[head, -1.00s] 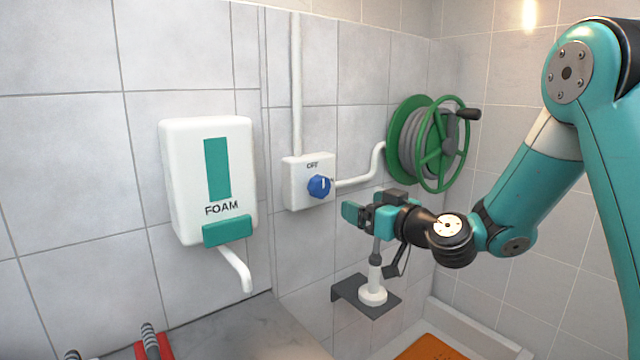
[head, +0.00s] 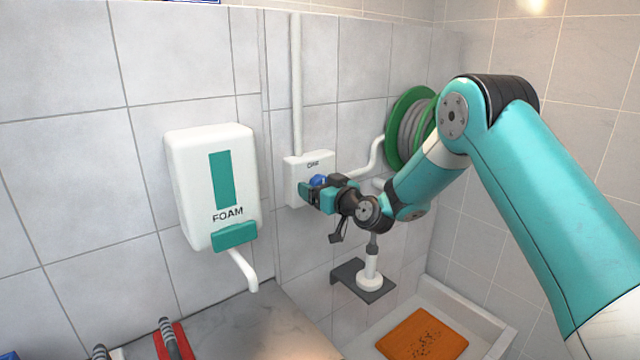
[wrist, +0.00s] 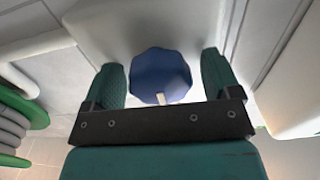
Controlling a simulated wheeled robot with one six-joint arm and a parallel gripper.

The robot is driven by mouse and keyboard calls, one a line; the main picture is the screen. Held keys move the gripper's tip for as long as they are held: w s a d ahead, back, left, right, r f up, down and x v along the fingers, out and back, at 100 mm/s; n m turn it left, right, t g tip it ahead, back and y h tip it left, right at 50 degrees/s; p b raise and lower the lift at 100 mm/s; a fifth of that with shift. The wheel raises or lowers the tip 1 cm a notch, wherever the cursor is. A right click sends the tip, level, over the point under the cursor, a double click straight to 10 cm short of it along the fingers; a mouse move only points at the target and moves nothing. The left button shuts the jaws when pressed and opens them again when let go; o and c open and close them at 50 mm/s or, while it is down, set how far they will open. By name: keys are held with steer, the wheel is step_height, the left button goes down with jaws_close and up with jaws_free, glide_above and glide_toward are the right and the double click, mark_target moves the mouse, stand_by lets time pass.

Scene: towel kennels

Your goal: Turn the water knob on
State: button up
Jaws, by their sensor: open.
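The blue water knob (head: 318,181) sits on the front of a white wall box (head: 296,166), mostly hidden behind my gripper in the head view. In the wrist view the knob (wrist: 160,75) is a faceted blue disc with a white pointer mark at its lower edge. My gripper (wrist: 162,78) is open, with one green finger on each side of the knob. Gaps show between both fingers and the knob, so neither finger appears to touch it. In the head view my gripper (head: 312,190) is right at the box.
A white foam dispenser (head: 212,185) hangs on the wall to the left. A green hose reel (head: 405,130) is on the right, partly behind my arm. A white sprayer on a dark bracket (head: 362,280) is below. An orange mat (head: 422,335) lies in the basin.

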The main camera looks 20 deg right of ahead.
steer(key=c, duration=0.9)
steer(key=shift+c, duration=0.2)
steer(key=m+b, duration=0.2)
steer(key=m, duration=0.2)
steer(key=shift+f+b, duration=0.1)
steer(key=shift+b, duration=0.2)
steer(key=m, duration=0.5)
steer(key=shift+b, duration=0.4)
steer(key=m, duration=0.4)
steer(key=shift+m, duration=0.3)
steer(key=shift+m+p, duration=0.65)
steer(key=shift+m, duration=1.45)
